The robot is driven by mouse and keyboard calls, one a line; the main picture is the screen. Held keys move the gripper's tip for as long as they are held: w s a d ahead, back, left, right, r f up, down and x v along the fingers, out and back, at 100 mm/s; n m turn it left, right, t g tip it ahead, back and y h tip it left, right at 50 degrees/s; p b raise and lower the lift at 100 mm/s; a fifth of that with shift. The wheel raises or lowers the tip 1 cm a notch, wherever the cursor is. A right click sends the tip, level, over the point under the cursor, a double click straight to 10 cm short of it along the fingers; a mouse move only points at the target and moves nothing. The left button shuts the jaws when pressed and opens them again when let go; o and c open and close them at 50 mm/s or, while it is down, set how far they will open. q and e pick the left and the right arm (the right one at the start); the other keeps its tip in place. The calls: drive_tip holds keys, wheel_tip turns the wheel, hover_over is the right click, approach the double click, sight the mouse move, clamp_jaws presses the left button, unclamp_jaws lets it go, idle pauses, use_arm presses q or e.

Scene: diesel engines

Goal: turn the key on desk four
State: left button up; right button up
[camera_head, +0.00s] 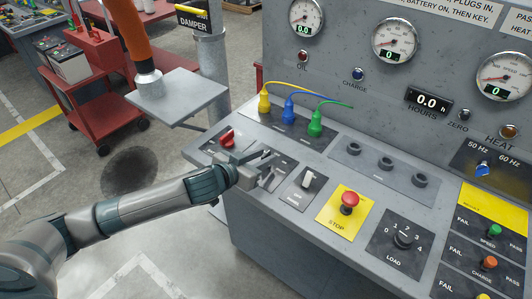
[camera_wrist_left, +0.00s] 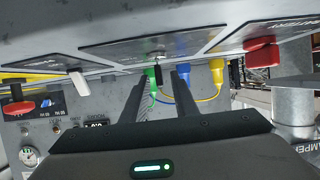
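The control desk (camera_head: 370,215) fills the right of the head view. My left gripper (camera_head: 265,168) is over its left part, at a plate between the red switch (camera_head: 227,137) and the white toggle (camera_head: 307,177). In the wrist view the gripper's two fingers (camera_wrist_left: 160,86) are apart. A small black key (camera_wrist_left: 158,73) with a silver collar shows between the fingertips, with gaps beside it; I cannot tell if either finger touches it. In the head view the gripper hides the key. My right gripper is out of view.
Yellow (camera_head: 264,102), blue (camera_head: 289,112) and green (camera_head: 315,123) plugs with cables stand behind the gripper. The red stop button (camera_head: 349,201) and load dial (camera_head: 403,240) are to the right. A red cart (camera_head: 90,75) stands on the floor at left.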

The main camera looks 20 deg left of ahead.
use_arm(q)
drive_tip(key=shift+x, duration=1.05)
clamp_jaws()
drive_tip(key=shift+r+m+g+h+p, duration=0.1)
drive_tip(key=shift+m+g+h+p, duration=0.2)
drive_tip(key=shift+m+h+p, duration=0.15)
drive_tip(key=shift+w+a+r+m+g+h+p, duration=0.1)
drive_tip(key=shift+m+g+h+p, duration=0.5)
drive_tip(key=shift+m+h+p, duration=0.3)
drive_tip(key=shift+w+r+m+g+h+p, duration=0.1)
drive_tip(key=shift+m+g+h+p, duration=0.55)
drive_tip(key=shift+m+h, duration=0.4)
drive_tip(key=shift+m+g+h+p, duration=0.35)
drive_tip(key=shift+m+h+p, duration=0.05)
drive_tip(key=shift+m+p, duration=0.1)
drive_tip(key=shift+m+g+h, duration=0.3)
drive_tip(key=shift+m, duration=0.1)
drive_tip(key=shift+s+f+m+g+h+p, duration=0.2)
drive_tip(key=shift+m+g+h+p, duration=0.3)
drive_tip(key=shift+m+g, duration=0.25)
